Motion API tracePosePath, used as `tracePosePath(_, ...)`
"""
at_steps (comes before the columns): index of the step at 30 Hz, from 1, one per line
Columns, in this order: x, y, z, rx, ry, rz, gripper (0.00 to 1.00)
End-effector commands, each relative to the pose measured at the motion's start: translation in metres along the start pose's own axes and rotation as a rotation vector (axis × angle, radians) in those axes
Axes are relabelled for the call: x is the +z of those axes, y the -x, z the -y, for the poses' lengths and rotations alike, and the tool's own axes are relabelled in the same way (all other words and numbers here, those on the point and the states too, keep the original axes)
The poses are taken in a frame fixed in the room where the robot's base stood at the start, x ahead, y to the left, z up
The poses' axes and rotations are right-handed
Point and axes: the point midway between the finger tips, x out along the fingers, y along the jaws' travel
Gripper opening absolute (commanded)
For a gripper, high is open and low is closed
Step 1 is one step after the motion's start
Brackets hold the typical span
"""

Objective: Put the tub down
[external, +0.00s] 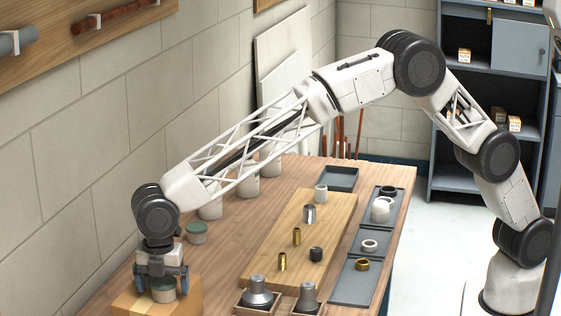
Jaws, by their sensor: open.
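A small pale tub with a green top (163,294) shows below my gripper (161,284) at the bottom left of the external view. The tub appears to stand upright on a cardboard box (188,300). My gripper points down with its fingers on either side of the tub, open. The fingers and wrist hide part of the tub, and I cannot tell whether they touch it. A second, similar tub with a green lid (196,233) stands on the wooden table (215,262) behind my gripper.
Several pale containers (248,185) stand along the wall under my arm. A wooden board (268,237) holds metal and dark fittings. Grey trays (352,286) with rings lie on the right. Two grey cone-shaped pieces (258,290) stand at the front.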

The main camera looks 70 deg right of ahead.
Motion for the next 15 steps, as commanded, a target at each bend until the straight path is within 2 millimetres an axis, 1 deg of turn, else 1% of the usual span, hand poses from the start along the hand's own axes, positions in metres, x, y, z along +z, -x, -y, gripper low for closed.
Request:
tracePosePath(5, 0.0, 0.008, 0.0, 0.001, 0.0, 0.0, 0.94)
tracePosePath(8, 0.0, 0.017, 0.0, 0.001, 0.0, 0.0, 0.94)
tracePosePath(15, 0.0, 0.049, 0.0, 0.002, 0.0, -0.001, 0.94)
